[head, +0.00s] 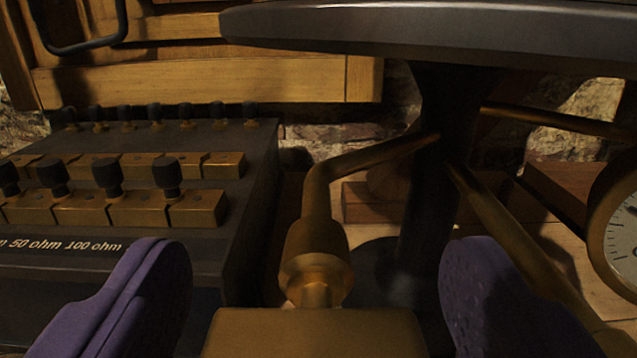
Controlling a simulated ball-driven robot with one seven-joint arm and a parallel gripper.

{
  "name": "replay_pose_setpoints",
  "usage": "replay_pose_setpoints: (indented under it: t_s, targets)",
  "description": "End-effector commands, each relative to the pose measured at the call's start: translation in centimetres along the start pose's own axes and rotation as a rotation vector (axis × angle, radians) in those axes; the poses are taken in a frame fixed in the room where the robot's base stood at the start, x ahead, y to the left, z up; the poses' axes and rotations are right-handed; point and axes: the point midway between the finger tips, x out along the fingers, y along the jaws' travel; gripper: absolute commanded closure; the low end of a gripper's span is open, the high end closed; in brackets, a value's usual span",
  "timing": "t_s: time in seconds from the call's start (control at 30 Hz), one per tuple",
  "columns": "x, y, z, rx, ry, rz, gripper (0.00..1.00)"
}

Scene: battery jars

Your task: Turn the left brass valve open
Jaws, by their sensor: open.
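A brass block (315,335) at the bottom centre appears to be part of the brass valve; its lower part is cut off by the frame edge. A round brass fitting (315,262) rises behind it, and a bent brass pipe (365,160) runs from that to a dark upright column (435,180). My gripper (315,268) is open, with one purple finger on each side of the brass block. There is a gap on both sides, and nothing is held. Whether the valve is open or closed cannot be told.
A dark resistance box (255,200) with brass blocks and black knobs stands at the left. A wide dark disc (430,30) tops the column. A round brass gauge (600,225) is at the right edge. More brass pipes (510,235) slope right. A wooden panel (200,80) stands behind.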

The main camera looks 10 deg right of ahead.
Motion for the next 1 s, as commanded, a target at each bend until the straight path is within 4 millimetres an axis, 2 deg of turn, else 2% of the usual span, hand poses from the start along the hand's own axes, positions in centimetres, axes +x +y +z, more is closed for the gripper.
replay_pose_setpoints:
  t_s: [0.13, 0.4, 0.43, 0.67, 1.0]
  targets:
    - [1.5, 0.0, 0.2, 0.0, -0.002, 0.0, 0.19]
    - [1.8, 0.0, 0.0, -0.001, -0.002, 0.0, 0.19]
    - [1.8, 0.0, 0.0, -0.001, -0.002, 0.0, 0.21]
    - [1.8, 0.0, 0.0, 0.0, -0.002, 0.0, 0.74]
    - [1.8, 0.0, -0.2, -0.026, -0.001, 0.0, 0.75]
